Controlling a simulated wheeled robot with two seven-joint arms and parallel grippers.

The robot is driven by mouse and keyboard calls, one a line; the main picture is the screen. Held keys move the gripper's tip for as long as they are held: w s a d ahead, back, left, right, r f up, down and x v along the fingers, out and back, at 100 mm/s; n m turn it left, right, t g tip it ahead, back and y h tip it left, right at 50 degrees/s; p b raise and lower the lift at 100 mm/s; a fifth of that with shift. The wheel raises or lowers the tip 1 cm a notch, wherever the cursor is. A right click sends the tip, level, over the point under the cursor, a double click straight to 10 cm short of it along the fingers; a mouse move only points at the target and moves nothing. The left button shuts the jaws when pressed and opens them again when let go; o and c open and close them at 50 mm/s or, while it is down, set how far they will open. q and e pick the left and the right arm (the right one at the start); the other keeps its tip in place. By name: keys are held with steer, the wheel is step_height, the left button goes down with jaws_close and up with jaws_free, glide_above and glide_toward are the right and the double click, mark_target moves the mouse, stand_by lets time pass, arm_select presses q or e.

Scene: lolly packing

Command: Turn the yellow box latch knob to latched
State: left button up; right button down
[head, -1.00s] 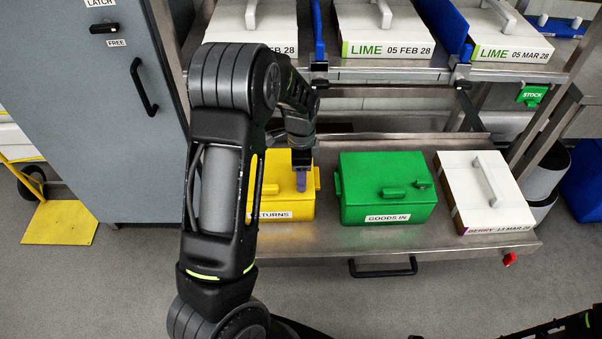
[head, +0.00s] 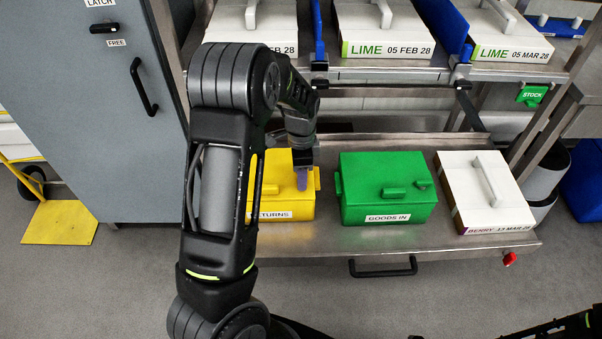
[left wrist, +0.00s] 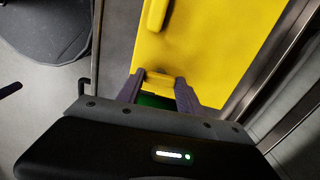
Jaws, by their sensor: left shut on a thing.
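The yellow box (head: 285,205), labelled RETURNS, stands on the lower steel shelf, partly hidden behind my left arm in the head view. Its lid also fills the upper middle of the left wrist view (left wrist: 210,50). My left gripper (head: 302,182) points down at the box's right side. In the left wrist view its two purple fingers are shut on a small yellow latch knob (left wrist: 160,80), one on each side. In the head view the fingers hide the knob, so its angle is hard to tell.
A green GOODS IN box (head: 385,205) stands to the right of the yellow box, with a white BERRY box (head: 470,190) beyond it. White LIME boxes (head: 385,30) sit on the shelf above. A grey cabinet (head: 90,130) stands at left.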

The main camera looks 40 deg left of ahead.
arm_select(q)
steer(key=n, duration=0.8)
steer(key=shift+n, duration=0.4)
steer(key=n, duration=0.4)
steer(key=shift+n+p, duration=0.3)
steer(key=shift+p, duration=0.05)
steer(key=shift+n+p, duration=0.35)
steer(key=shift+n, duration=1.55)
steer(key=o, duration=1.4)
